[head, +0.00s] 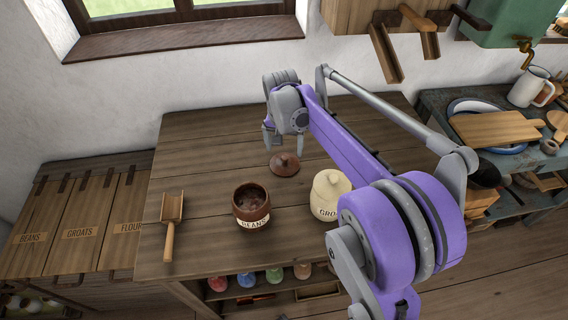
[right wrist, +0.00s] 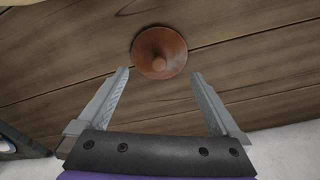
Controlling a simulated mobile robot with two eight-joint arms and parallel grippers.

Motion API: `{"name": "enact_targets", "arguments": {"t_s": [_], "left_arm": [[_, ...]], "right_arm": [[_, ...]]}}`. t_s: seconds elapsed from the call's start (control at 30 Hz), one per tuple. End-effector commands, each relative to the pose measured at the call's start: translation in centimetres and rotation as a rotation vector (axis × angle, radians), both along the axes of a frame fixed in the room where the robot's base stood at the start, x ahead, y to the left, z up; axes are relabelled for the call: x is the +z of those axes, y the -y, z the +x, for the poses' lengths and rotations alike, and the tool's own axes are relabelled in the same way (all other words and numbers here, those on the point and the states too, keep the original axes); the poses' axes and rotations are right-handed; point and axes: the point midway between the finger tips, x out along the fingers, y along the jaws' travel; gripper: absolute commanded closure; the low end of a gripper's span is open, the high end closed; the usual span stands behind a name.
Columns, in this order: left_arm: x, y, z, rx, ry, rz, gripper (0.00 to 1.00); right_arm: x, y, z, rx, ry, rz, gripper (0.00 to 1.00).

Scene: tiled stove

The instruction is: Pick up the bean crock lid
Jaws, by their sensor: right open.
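The bean crock lid (head: 285,164) is a round reddish-brown disc with a knob, lying knob up on the wooden table (head: 190,137). It also shows in the right wrist view (right wrist: 159,52), just beyond the fingertips and between their lines. The brown bean crock (head: 251,205), labelled BEANS, stands open in front of it with dark contents. My right gripper (head: 284,150) is above and near the lid in the head view. In the right wrist view the two fingers (right wrist: 160,75) are wide apart with nothing between them. My left gripper is not in view.
A lidded cream crock (head: 328,196) stands right of the bean crock, partly behind my right arm. A wooden scoop (head: 171,225) lies at the table's left. Labelled bins (head: 82,232) are at the left. The table's back left is clear.

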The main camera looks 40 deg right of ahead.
Motion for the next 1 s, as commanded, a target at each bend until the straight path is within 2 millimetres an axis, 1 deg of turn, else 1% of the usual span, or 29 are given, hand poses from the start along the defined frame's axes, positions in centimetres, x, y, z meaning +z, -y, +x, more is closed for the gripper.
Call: {"name": "enact_targets", "arguments": {"t_s": [0.17, 0.3, 0.4, 0.5, 0.7, 0.73, 0.77, 0.8, 0.87, 1.0], "left_arm": [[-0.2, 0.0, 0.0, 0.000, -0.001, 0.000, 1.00], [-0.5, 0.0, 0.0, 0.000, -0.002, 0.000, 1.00], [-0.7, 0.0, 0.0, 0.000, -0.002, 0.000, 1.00], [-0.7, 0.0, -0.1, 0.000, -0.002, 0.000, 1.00], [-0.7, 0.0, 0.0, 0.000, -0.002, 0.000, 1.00], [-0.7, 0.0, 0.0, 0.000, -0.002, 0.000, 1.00], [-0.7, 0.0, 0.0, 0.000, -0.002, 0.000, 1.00], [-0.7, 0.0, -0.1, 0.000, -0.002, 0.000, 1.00], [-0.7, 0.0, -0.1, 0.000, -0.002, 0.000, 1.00], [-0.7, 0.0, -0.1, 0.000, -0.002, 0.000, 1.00]], "right_arm": [[-1.5, 0.1, 0.1, 0.001, 0.000, 0.000, 0.00], [-3.8, 0.3, 0.0, 0.001, 0.000, 0.000, 0.00], [-5.0, 0.5, 0.2, 0.001, 0.001, 0.001, 0.00], [-5.5, 0.5, 0.2, 0.001, 0.001, 0.000, 0.00], [-5.6, 0.5, 0.2, 0.001, 0.001, 0.000, 0.00], [-5.6, 0.5, 0.2, 0.001, 0.001, 0.000, 0.02], [-5.6, 0.5, 0.2, 0.001, 0.001, 0.000, 0.07], [-5.6, 0.5, 0.2, 0.001, 0.001, 0.000, 0.14], [-5.6, 0.5, 0.2, 0.001, 0.001, 0.000, 0.25], [-5.6, 0.5, 0.2, 0.002, 0.001, 0.000, 0.50]]}}
